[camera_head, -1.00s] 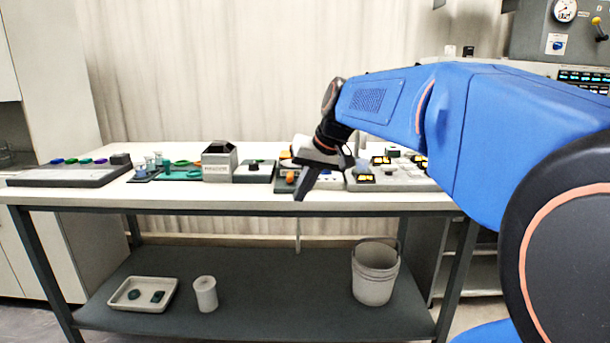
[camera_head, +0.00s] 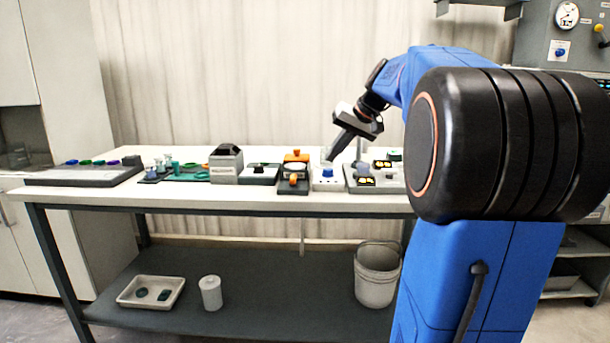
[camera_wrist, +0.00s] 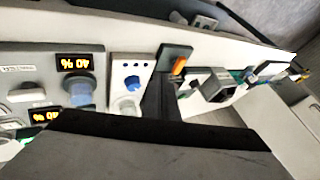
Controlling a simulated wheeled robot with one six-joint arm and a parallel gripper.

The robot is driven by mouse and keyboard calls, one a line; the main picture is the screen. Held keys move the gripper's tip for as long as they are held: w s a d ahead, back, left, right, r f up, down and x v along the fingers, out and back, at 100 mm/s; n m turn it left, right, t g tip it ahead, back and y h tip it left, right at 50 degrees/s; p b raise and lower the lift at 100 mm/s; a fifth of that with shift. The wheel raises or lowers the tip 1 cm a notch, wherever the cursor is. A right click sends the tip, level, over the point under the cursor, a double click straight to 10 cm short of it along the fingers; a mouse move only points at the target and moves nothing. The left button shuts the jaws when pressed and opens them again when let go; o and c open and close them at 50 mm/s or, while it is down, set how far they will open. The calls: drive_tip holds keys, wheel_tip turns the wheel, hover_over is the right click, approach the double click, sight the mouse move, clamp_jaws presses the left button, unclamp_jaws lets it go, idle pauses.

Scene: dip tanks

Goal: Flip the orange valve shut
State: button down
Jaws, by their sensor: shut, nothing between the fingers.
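A dark panel (camera_head: 294,188) on the bench carries an orange part at its back (camera_head: 296,156) and an orange handle at its front (camera_head: 293,179). I cannot tell which of them is the valve, or its setting. In the wrist view an orange handle (camera_wrist: 179,66) stands on a dark plate, partly hidden by the dark fingers. My gripper (camera_head: 331,158) is shut and empty, pointing down and left. In the head view it is to the right of the dark panel, over a white unit with a blue knob (camera_head: 327,173).
A grey unit with yellow-lit displays (camera_head: 376,178) stands right of the white unit. A grey box (camera_head: 226,164) and a small dark-topped unit (camera_head: 260,173) stand left of the panel. The bench's front strip (camera_head: 200,199) is clear. A bucket (camera_head: 377,272) is on the shelf below.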

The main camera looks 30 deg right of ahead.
approach(297, 184)
drive_tip(key=d+f, duration=0.2)
drive_tip(key=f, duration=0.1)
drive_tip(key=shift+d+f, duration=0.15)
drive_tip(key=shift+f, duration=0.15)
drive_tip(key=shift+w+a+r, duration=0.1)
drive_tip(key=shift+w+a, duration=0.55)
drive_tip(key=shift+a, duration=0.3)
drive_tip(key=shift+w+a, duration=0.5)
drive_tip(key=shift+a, duration=0.2)
